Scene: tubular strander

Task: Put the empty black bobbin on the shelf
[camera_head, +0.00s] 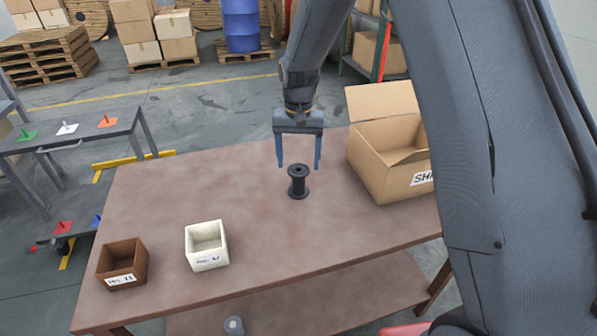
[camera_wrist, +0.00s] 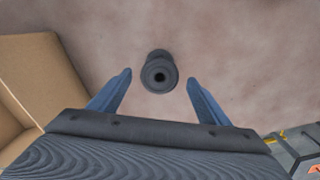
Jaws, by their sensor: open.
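The black bobbin (camera_head: 298,182) stands upright on the brown table (camera_head: 150,200), with no wire to be seen on it. My gripper (camera_head: 299,167) is open and points down above and around the bobbin's top in the head view; its exact height is hard to tell. In the wrist view the bobbin (camera_wrist: 159,73) lies just beyond the tips of my open gripper (camera_wrist: 160,78), roughly centred between them. The table's lower shelf (camera_head: 290,310) shows under the tabletop, with a small grey round object (camera_head: 233,325) at its front.
An open cardboard box (camera_head: 385,172) stands right of the bobbin. A brown bin (camera_head: 122,265) and a white bin (camera_head: 206,246) stand at the table's front left. A grey rack (camera_head: 80,140) with coloured spindle plates is at the left.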

